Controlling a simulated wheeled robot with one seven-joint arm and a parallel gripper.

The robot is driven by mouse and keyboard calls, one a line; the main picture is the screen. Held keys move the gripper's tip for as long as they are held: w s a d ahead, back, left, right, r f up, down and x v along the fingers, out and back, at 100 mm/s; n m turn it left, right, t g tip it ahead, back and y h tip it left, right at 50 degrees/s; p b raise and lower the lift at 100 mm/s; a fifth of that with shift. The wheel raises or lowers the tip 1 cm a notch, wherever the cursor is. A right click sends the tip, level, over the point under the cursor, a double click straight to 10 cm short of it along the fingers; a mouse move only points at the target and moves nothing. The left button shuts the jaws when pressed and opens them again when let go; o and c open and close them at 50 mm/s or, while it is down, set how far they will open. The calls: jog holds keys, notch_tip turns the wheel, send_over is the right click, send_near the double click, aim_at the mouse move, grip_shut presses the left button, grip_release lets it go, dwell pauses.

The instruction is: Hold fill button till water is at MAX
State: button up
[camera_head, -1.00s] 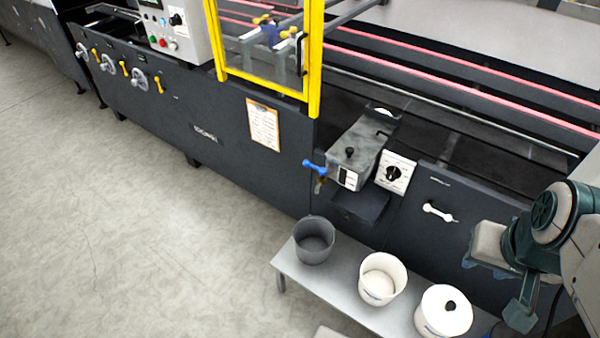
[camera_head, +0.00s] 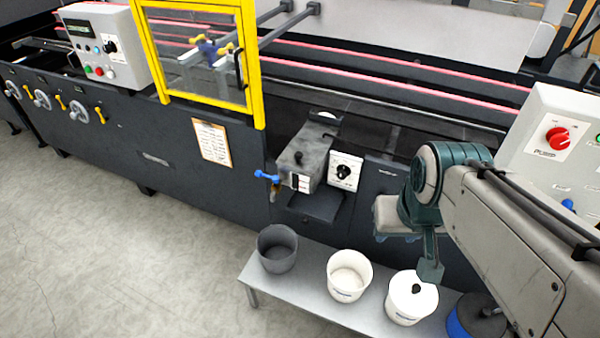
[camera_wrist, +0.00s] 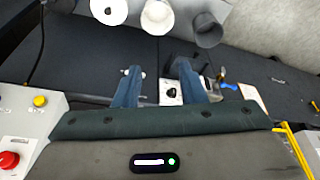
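My gripper (camera_wrist: 158,68) shows two blue fingers set apart in the wrist view, with nothing held between them. In the head view its fingers (camera_head: 396,238) hang below the pale hand, small and partly hidden, above the floor-side bench. No button in view can be read as the fill button. A blue button (camera_head: 568,204) sits on the white control panel (camera_head: 540,110) at the right, right of my gripper and apart from it. No water level or MAX mark can be made out.
The panel has a red knob (camera_head: 558,138); the wrist view shows a yellow button (camera_wrist: 40,100). A low bench (camera_head: 318,303) holds a grey bucket (camera_head: 277,250), a white bucket (camera_head: 349,277) and a lidded white pot (camera_head: 412,300). A glue unit (camera_head: 305,158) stands on the dark machine. Open floor lies left.

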grip_shut()
dwell(1.4)
